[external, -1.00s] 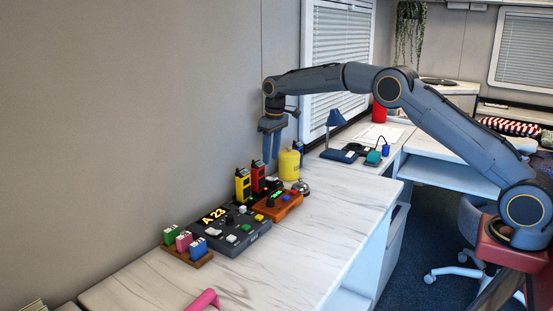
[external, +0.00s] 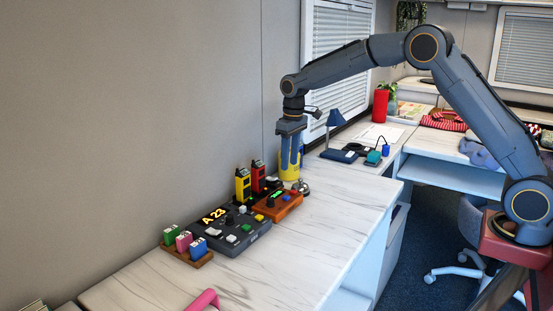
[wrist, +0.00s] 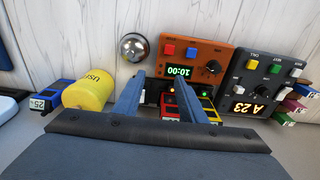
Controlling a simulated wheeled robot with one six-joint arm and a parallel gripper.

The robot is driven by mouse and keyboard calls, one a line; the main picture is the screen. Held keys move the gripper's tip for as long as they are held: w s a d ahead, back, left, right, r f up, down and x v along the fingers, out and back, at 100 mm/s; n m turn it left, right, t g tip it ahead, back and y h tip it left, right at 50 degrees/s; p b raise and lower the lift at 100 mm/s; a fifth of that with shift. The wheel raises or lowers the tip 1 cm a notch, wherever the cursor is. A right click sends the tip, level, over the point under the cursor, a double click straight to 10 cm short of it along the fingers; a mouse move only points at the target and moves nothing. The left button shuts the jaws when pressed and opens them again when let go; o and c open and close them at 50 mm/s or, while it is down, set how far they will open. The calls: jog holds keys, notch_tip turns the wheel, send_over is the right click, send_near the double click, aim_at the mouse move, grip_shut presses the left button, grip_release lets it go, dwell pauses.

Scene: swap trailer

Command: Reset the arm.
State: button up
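My gripper (external: 290,178) hangs fingers-down at the end of my arm, above the back of the white marbled counter (external: 300,235). Its two fingers are apart with nothing between them, as the wrist view (wrist: 159,80) also shows. In the external view the fingers pass in front of a yellow cylinder (external: 298,172); in the wrist view this cylinder (wrist: 88,90) lies to the left of the fingers. I see no contact with it. My arm is bent, with its elbow raised high.
An orange box with buttons (external: 277,206), a dark console reading A 23 (external: 230,232), a yellow radio (external: 242,186), a red radio (external: 257,177) and a silver bell (external: 302,187) stand nearby. A blue lamp (external: 336,118) is behind. The counter's front right is clear.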

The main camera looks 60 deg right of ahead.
jog(key=s+a+f+p, duration=0.1)
jog(key=s+a, duration=0.1)
jog(key=s, duration=1.1)
jog(key=s+a+f+p, duration=0.1)
jog(key=s+a, duration=0.1)
jog(key=s, duration=1.2)
jog(key=s+a+f, duration=0.2)
jog(key=s, duration=1.1)
jog(key=shift+s+a+g+p, duration=0.3)
jog(key=shift+g+p, duration=0.1)
jog(key=shift+o, duration=0.2)
jog(key=shift+w+r, duration=0.1)
